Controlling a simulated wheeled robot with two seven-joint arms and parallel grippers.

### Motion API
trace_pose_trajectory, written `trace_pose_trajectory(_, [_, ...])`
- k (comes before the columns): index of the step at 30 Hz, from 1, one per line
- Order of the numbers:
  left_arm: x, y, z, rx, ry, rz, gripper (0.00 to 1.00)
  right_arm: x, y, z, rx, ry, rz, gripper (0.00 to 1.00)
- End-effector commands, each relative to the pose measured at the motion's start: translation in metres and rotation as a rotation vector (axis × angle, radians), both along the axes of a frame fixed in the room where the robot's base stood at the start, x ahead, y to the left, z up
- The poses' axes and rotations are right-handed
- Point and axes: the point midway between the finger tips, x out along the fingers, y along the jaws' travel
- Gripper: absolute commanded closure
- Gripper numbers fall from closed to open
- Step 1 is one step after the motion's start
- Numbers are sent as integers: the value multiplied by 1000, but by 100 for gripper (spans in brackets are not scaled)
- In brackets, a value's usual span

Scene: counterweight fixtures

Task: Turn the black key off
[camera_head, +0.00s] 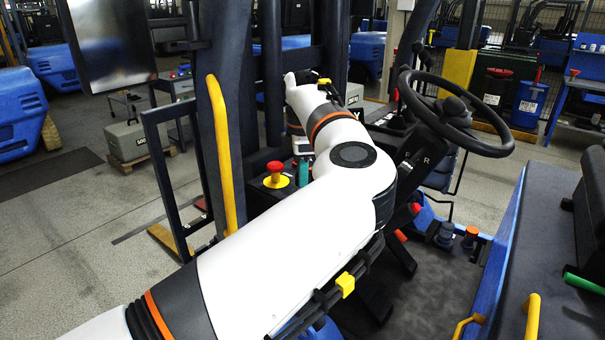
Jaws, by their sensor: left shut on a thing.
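The black key cannot be made out. My left arm comes in from the lower left and bends at its elbow. Its forearm runs back towards the vehicle's dark dash, where the wrist turns down. My left gripper (301,147) is low at the dash, small and largely covered by my own arm. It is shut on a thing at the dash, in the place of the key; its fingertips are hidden. A red mushroom button (275,167) on a yellow base stands just left of it. My right gripper is not in view.
A black steering wheel (456,112) stands to the right of my forearm. A yellow grab handle (221,155) on a dark post rises close to the left of my arm. A dark seat (545,240) fills the right side. Open floor (60,215) lies at the left.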

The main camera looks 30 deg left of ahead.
Motion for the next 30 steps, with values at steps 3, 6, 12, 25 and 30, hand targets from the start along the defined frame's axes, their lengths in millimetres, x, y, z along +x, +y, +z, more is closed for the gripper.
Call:
trace_pose_trajectory(3, [0,0,0,1,-1,45,100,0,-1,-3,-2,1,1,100])
trace_pose_trajectory(6, [1,0,-1,1,-1,105,100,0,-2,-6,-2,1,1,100])
trace_pose_trajectory(12, [0,0,0,2,-1,266,100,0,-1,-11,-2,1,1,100])
trace_pose_trajectory(25, [1,0,1,2,-3,607,100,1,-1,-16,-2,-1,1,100])
trace_pose_trajectory(30, [1,0,2,2,-3,695,100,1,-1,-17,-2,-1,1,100])
